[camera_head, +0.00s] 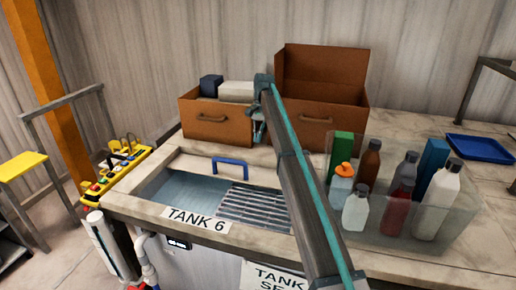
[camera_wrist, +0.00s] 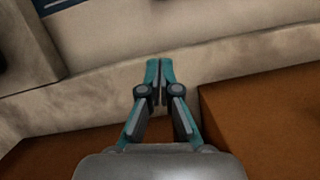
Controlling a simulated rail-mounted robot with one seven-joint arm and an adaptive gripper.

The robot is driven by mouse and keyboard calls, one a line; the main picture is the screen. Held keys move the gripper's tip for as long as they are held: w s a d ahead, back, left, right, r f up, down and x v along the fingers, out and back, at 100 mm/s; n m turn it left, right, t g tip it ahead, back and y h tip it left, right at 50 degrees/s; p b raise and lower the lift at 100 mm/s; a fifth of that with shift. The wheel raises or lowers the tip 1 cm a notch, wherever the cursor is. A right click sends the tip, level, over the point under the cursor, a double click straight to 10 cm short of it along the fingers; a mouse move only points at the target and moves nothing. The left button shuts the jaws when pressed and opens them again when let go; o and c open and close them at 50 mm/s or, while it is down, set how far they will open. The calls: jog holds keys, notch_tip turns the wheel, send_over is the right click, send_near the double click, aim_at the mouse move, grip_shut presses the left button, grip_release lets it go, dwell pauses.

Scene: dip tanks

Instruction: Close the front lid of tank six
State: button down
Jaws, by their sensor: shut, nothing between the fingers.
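Tank 6 is set in the worktop, with a white "TANK 6" label (camera_head: 196,219) on its front edge. Its opening shows bluish liquid (camera_head: 180,192) at left and a metal grating (camera_head: 250,203) at right. A beige lid panel (camera_head: 192,165) with a blue handle (camera_head: 230,162) lies behind the opening, leaving the front part uncovered. My gripper (camera_head: 258,132) is behind the handle, in front of the brown boxes, apart from the lid. In the wrist view my gripper (camera_wrist: 154,66) has its teal fingertips together and empty. My arm hides the tank's right side.
Two brown boxes (camera_head: 216,128) (camera_head: 345,135) stand behind; the right one has a raised lid. A clear bin (camera_head: 405,225) of bottles stands at right, near my arm. A blue tray (camera_head: 480,148) lies farther right. A yellow control panel (camera_head: 115,170) is left of the tank.

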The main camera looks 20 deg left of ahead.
jog(key=b+x, duration=0.2)
jog(key=x, duration=0.7)
jog(key=shift+s+a, duration=0.1)
jog(key=shift+s, duration=0.05)
jog(key=s, duration=0.1)
jog(key=s+p, duration=0.1)
jog(key=s, duration=0.1)
jog(key=shift+s+a+f+p, duration=0.3)
jog(key=shift+s+a+f, duration=0.05)
jog(key=shift+f, duration=0.05)
jog(key=shift+s+a+f, duration=0.1)
jog(key=shift+f, duration=0.05)
jog(key=shift+s, duration=0.1)
